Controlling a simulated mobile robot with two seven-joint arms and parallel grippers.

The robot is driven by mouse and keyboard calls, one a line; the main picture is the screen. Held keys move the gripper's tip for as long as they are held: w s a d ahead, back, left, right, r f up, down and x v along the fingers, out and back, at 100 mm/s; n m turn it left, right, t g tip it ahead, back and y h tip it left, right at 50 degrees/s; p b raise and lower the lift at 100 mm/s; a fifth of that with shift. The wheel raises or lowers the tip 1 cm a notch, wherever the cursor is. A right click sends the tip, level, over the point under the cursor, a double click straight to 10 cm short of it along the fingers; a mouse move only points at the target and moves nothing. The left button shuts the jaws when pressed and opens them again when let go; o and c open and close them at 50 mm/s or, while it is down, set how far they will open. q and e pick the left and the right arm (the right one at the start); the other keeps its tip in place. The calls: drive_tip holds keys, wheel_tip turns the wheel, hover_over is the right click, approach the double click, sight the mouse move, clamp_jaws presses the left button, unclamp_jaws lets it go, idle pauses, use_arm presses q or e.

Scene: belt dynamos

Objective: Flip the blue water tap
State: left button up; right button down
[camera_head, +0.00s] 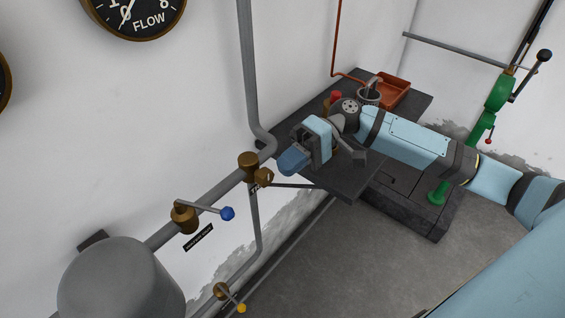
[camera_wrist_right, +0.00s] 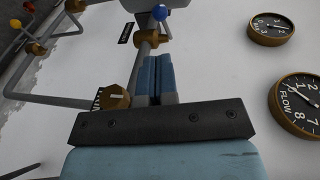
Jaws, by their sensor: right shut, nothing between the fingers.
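The blue water tap is a brass valve body (camera_head: 184,216) on the grey wall pipe, with a grey lever ending in a blue knob (camera_head: 227,213). In the head view the lever points right. In the right wrist view the blue knob (camera_wrist_right: 159,12) shows at the top, just above the brass body (camera_wrist_right: 147,38). My right gripper (camera_head: 292,162) is shut and empty, to the upper right of the knob and clearly apart from it. Its closed blue fingers also show in the right wrist view (camera_wrist_right: 155,80). My left gripper is not in view.
A brass fitting (camera_head: 250,168) sits on the pipe between my right gripper and the tap. A grey tank (camera_head: 120,285) is at lower left, with a yellow-knobbed valve (camera_head: 241,308) below. A dark bench (camera_head: 350,183) with a red tray (camera_head: 394,91) stands behind my right arm.

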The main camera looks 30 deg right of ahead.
sight(233, 210)
use_arm(q)
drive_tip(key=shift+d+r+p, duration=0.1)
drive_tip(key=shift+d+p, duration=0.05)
drive_tip(key=shift+p, duration=0.25)
use_arm(e)
drive_tip(key=x, duration=1.1)
drive_tip(key=shift+d+f, duration=0.1)
drive_tip(key=shift+s+t+p, duration=0.25)
drive_tip(key=shift+t+p, duration=0.05)
drive_tip(key=shift+p, duration=0.25)
use_arm(q)
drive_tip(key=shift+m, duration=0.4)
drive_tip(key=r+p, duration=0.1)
drive_tip(key=p, duration=0.1)
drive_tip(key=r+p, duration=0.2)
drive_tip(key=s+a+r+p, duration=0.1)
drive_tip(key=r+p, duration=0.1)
use_arm(e)
drive_tip(key=s+a+m+t, duration=0.1)
drive_tip(key=a+m+t, duration=0.1)
drive_tip(key=s+a+m+t, duration=0.2)
drive_tip(key=shift+s+t, duration=0.35)
drive_tip(key=shift+t, duration=0.05)
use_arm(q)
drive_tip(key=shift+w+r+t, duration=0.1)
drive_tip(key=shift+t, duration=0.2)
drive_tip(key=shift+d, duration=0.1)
